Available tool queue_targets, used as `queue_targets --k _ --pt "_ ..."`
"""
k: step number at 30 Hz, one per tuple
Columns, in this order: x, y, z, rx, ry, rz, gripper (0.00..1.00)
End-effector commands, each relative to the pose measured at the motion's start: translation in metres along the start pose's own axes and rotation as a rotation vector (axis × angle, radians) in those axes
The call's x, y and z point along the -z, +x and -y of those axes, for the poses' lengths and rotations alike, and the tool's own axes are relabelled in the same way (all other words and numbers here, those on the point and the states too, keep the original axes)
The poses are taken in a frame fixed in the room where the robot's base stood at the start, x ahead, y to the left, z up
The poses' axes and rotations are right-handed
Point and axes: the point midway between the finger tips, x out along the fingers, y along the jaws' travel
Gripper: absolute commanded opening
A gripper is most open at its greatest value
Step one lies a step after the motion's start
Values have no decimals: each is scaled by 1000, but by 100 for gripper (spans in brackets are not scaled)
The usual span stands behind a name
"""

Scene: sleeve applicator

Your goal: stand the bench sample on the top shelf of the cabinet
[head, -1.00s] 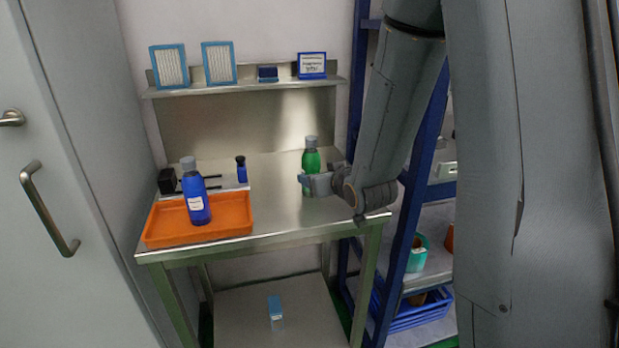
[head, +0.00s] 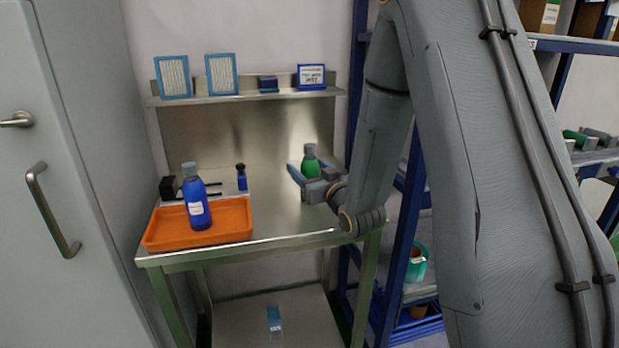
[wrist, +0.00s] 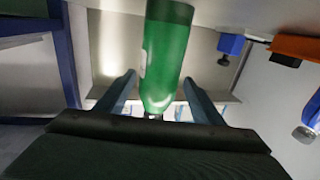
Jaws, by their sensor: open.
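A green bottle (head: 310,163) with a grey cap stands on the steel bench (head: 265,215), toward its right side. My gripper (head: 308,170) is open at the bottle, one finger to each side; its body hides the bottle's lower part in the head view. In the wrist view the bottle (wrist: 165,55) appears upside down between the two open fingers (wrist: 157,95); I cannot tell if either touches it. A blue bottle (head: 196,200) with a grey cap stands in the orange tray (head: 160,232). A grey cabinet (head: 85,110) with shut doors stands at left.
A small blue vial (head: 241,178) and a dark block (head: 168,187) are behind the tray. The bench's upper ledge (head: 240,97) holds framed panels and a blue box. A blue shelving rack (head: 410,220) stands right, behind my arm. The bench's front middle is clear.

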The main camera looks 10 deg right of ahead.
Motion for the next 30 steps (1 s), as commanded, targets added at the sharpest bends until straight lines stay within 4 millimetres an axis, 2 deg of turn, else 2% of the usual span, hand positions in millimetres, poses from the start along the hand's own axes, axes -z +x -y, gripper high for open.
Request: queue_targets --k 3,7,16,26,30 --pt "1 18 -2 0 0 0 62" --pt "0 31 -3 -1 0 0 62" --pt "0 35 -5 -4 0 1 60" --pt "0 35 -5 -4 0 0 5" --pt "0 35 -5 -4 0 0 4"
